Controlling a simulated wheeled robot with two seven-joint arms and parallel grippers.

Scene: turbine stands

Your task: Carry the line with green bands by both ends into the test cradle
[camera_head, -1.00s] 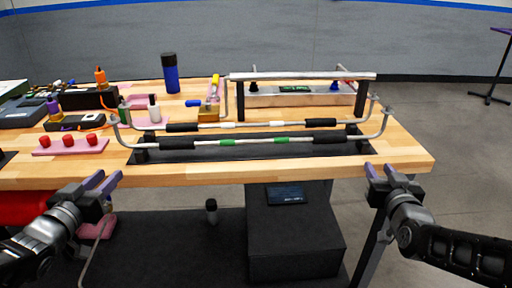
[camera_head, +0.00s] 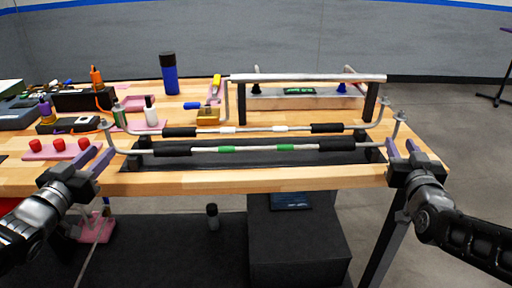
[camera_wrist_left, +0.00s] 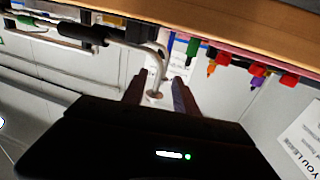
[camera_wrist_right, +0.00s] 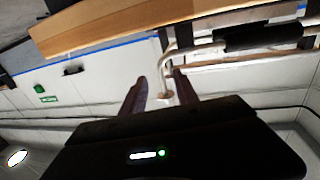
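The line with green bands (camera_head: 255,149) lies across black supports near the table's front edge. It has black sleeves and bent-up ends. My left gripper (camera_head: 99,158) is open at its left end, and my right gripper (camera_head: 402,150) is open at its right end. In the left wrist view, a bent metal end (camera_wrist_left: 159,70) reaches between the open fingers (camera_wrist_left: 158,92). In the right wrist view, the other bent end (camera_wrist_right: 166,75) also reaches between open fingers (camera_wrist_right: 161,90). Finger contact does not show. I cannot tell for certain which fixture is the test cradle.
A similar line with white bands (camera_head: 255,129) lies just behind. Behind it stands a silver unit (camera_head: 310,102) under a raised metal bar (camera_head: 305,78) on dark posts. A blue bottle (camera_head: 170,78), a pink block with red knobs (camera_head: 60,148) and other parts crowd the left.

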